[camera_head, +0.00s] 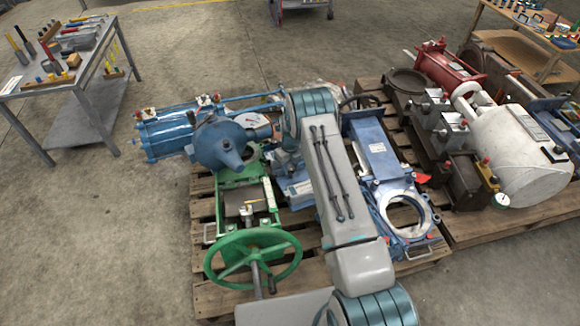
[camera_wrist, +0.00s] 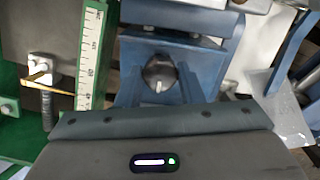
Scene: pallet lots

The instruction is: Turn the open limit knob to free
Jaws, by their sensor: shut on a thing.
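A round silver-grey knob (camera_wrist: 160,72) sits on a blue housing (camera_wrist: 205,57) in the upper middle of the wrist view. My gripper (camera_wrist: 161,84) reaches up from the bottom of that view, with its blue-grey fingers at either side of the knob, shut on it. The lower edge of the knob lies between the fingers. Any label or mark for its setting is too small to read. In the camera_head view my grey arm stretches over the pallet and hides the knob and the gripper.
A green valve frame with a handwheel (camera_head: 253,258) stands left of my arm. Its white scale (camera_wrist: 90,55) is close on the left in the wrist view. A blue gate valve (camera_head: 377,161) lies to the right. A tool table (camera_head: 85,90) stands at the far left, with clear floor around it.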

